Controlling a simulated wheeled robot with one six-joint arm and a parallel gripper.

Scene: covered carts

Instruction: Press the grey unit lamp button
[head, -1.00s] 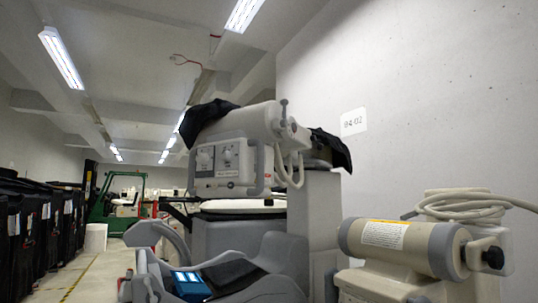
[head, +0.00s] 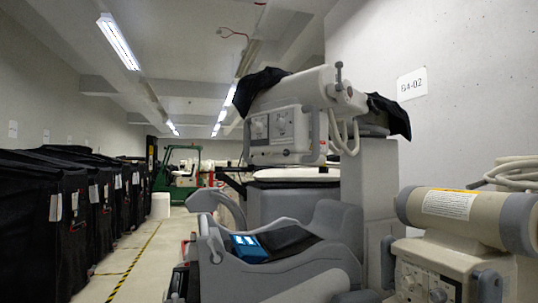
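A grey unit (head: 320,240) with a curved, chair-like body stands right of centre. A blue panel or pad (head: 248,248) and a black pad (head: 288,241) lie on it. Behind it, a pale grey machine head (head: 290,100) carries a front panel with knobs (head: 270,126). At the lower right, a beige unit (head: 440,255) has another knob panel (head: 425,285) under a horizontal cylinder (head: 460,212). I cannot make out which control is a lamp button. My gripper is not in view.
Black covered carts (head: 40,220) line the left side. A floor aisle (head: 135,260) with a yellow-black stripe runs beside them. A green forklift (head: 180,170) and a white cylinder (head: 160,205) stand farther back. A concrete wall (head: 460,120) closes the right.

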